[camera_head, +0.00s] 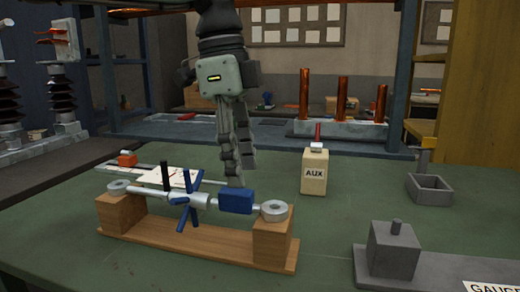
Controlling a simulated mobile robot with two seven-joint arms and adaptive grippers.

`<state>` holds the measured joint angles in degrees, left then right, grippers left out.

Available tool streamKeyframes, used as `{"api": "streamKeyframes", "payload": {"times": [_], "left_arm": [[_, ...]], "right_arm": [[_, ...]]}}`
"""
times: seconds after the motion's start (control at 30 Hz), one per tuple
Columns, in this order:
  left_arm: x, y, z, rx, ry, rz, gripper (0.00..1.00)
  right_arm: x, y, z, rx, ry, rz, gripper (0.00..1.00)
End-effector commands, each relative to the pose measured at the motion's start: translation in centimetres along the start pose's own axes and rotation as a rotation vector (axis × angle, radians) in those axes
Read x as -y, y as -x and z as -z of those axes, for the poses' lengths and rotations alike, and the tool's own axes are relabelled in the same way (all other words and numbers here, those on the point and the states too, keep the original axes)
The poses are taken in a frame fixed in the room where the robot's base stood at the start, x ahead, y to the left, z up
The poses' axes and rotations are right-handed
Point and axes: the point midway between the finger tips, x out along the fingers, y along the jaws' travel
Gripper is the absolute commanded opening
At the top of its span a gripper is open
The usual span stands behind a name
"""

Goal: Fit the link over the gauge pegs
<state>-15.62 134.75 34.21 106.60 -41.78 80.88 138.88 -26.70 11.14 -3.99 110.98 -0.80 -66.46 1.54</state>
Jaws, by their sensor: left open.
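The link (155,196) is a metal rod with a ring eye at each end, a blue sleeve (235,202) and blue and black cross handles. It lies across the two end blocks of a wooden cradle (190,244). The grey gauge (440,268) is at the bottom right, cut off by the frame edge. One gauge peg (396,227) stands on its block; no other peg is in view. My left gripper (239,172) points down above and apparently behind the blue sleeve, with its fingers apart and nothing between them. My right gripper is not in view.
An AUX block (314,173) with a red-topped piece stands behind the cradle. A small grey open box (429,190) is at the right. A white sheet (160,174) and an orange piece (127,159) lie at the left. The green tabletop (335,215) is clear between cradle and gauge.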

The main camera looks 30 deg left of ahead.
Motion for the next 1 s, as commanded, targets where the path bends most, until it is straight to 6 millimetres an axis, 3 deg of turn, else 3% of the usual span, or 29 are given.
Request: {"api": "streamKeyframes", "payload": {"times": [0.13,0.7,1.0], "left_arm": [[-0.9,-1.6,-1.7,0.138,-0.005,-0.029,0.47],[-0.9,-8.3,-3.5,0.138,-0.005,-0.028,0.47],[-0.9,-8.6,-3.6,0.137,-0.005,-0.025,0.44]], "right_arm": [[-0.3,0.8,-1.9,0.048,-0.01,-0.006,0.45],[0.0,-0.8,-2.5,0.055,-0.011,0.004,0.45],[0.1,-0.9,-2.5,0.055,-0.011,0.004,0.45]]}}
